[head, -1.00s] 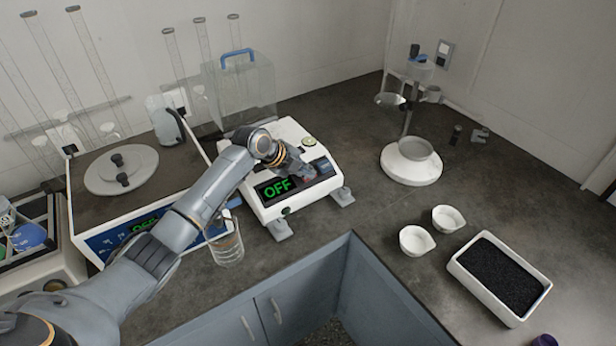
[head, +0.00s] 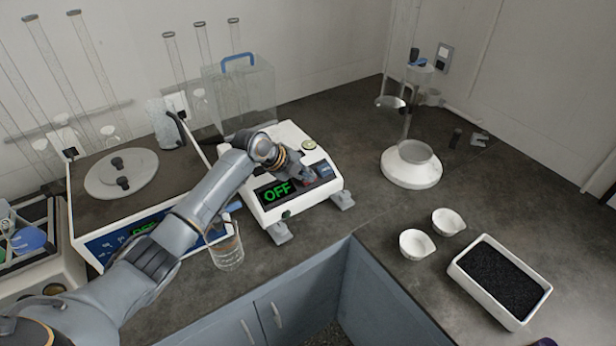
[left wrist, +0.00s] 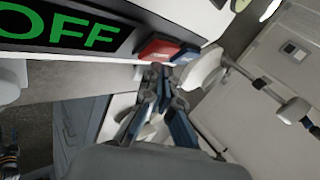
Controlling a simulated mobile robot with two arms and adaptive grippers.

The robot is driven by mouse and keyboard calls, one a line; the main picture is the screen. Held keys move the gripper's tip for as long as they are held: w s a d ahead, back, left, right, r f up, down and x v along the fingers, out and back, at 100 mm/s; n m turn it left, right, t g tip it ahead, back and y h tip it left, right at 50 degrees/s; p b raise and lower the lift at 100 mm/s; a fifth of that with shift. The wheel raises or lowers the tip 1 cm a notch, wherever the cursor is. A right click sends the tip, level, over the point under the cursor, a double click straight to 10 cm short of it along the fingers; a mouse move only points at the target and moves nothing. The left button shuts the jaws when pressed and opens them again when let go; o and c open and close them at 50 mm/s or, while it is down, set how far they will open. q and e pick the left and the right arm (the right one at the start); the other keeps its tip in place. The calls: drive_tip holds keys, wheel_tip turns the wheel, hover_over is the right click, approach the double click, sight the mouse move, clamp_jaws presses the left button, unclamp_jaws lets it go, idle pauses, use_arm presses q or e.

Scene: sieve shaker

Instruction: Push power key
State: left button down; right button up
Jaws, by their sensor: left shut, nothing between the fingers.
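The white device (head: 318,193) with a black display reading green OFF (head: 277,191) stands on the dark counter. In the left wrist view its red key (left wrist: 159,49) sits just right of the display, with a blue key (left wrist: 186,54) beside it. The lettering on the keys is too small to read. My left gripper (head: 306,181) is shut and empty over the front of the device. In the left wrist view its fingertips (left wrist: 158,70) are close by the red key; I cannot tell whether they touch it. My right gripper is not in view.
A second blue-fronted device (head: 118,238) stands left, behind my arm. A glass beaker (head: 228,254) is close to the counter's front edge. Two white bowls (head: 416,243) and a tray of black grains (head: 518,318) lie right.

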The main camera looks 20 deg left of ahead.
use_arm(q)
drive_tip(key=shift+f, duration=0.1)
drive_tip(key=shift+w+a+f+b, duration=0.15)
drive_tip(key=shift+f+b, duration=0.15)
drive_tip(key=shift+b, duration=0.25)
drive_tip(key=shift+r, duration=0.1)
drive_tip(key=shift+r+p, duration=0.3)
drive_tip(key=shift+p, duration=0.15)
wheel_tip(320, 180, up, 5)
drive_tip(key=s+d+p, duration=0.2)
drive_tip(key=p, duration=0.3)
drive_tip(key=shift+d+r+p, duration=0.15)
drive_tip(key=shift+r+p, duration=0.05)
drive_tip(key=shift+p, duration=0.2)
